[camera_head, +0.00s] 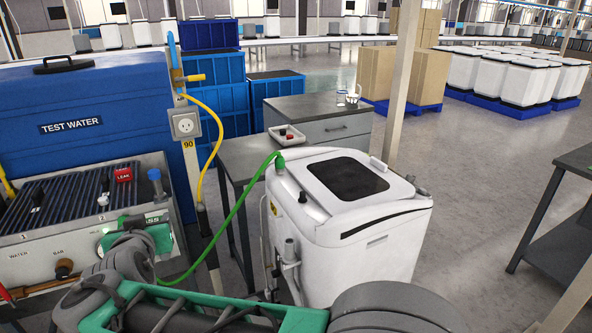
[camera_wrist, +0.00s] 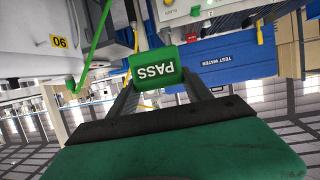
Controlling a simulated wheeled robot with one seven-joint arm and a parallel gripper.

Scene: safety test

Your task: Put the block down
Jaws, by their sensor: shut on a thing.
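A green block marked PASS (camera_wrist: 155,68) is held between the two dark fingers of my gripper (camera_wrist: 157,80) in the wrist view. In the head view my gripper (camera_head: 135,238) is at the front right of the grey test bench (camera_head: 40,262), and part of the block's lettering (camera_head: 156,219) shows just above it. A red block marked LEAK (camera_head: 123,174) sits on the ribbed top of the bench. Whether the green block touches the bench is hard to tell.
A blue TEST WATER tank (camera_head: 110,115) stands behind the bench. A white appliance (camera_head: 350,230) with a green hose (camera_head: 237,208) stands to the right. A small tray (camera_head: 287,136) is on a grey table (camera_head: 240,155). The ribbed top has free room left of the LEAK block.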

